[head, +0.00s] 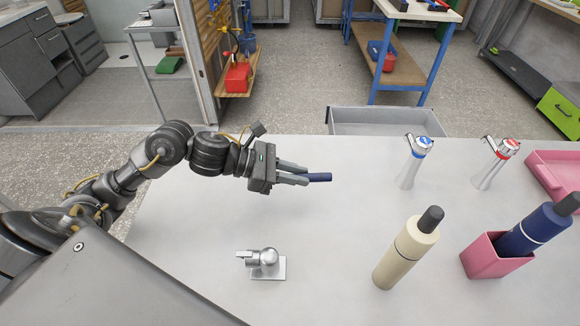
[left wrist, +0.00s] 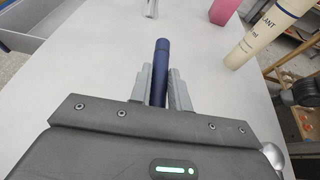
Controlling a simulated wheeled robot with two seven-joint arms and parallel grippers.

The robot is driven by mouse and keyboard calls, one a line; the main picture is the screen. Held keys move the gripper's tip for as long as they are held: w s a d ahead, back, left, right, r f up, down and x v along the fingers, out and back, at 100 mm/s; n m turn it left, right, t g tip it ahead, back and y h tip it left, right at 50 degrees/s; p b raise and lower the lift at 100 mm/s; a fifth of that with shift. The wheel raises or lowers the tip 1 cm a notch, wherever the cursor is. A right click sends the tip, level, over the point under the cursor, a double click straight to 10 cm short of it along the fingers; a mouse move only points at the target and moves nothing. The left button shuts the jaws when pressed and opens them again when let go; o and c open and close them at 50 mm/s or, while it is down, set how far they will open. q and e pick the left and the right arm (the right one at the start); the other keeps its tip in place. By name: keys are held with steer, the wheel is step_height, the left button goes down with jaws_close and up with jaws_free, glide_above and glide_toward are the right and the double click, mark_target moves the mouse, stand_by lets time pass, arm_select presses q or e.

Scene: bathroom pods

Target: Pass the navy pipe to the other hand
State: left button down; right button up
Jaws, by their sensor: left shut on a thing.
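The navy pipe (head: 319,177) is a short dark blue cylinder. My left gripper (head: 297,174) is shut on it over the left part of the white table, and the pipe's free end points right past the fingertips. In the left wrist view the pipe (left wrist: 161,68) lies between the two grey fingers of the gripper (left wrist: 160,85), its far end sticking out beyond them. How high the pipe is above the table is hard to tell. My right gripper is in neither view.
On the white table (head: 200,270) stand a chrome fitting (head: 264,262), a cream bottle (head: 407,250), a pink cup (head: 492,260) holding a navy bottle (head: 535,230), and two chrome taps (head: 414,162) (head: 495,162). A pink tray (head: 556,172) is at right. A grey bin (head: 388,122) sits beyond the far edge.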

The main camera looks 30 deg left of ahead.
arm_select(q)
steer(key=w+d+r+m+g+h, duration=0.1)
steer(key=w+d+r+m+g, duration=0.1)
steer(key=d, duration=0.6)
steer(key=w+d+r+m+g, duration=0.1)
steer(key=d+r+m+g, duration=0.3)
steer(key=d, duration=0.3)
steer(key=shift+w+d+r+m+g+h, duration=0.15)
steer(key=shift+w+d+m+g+h, duration=0.25)
steer(key=shift+g, duration=0.5)
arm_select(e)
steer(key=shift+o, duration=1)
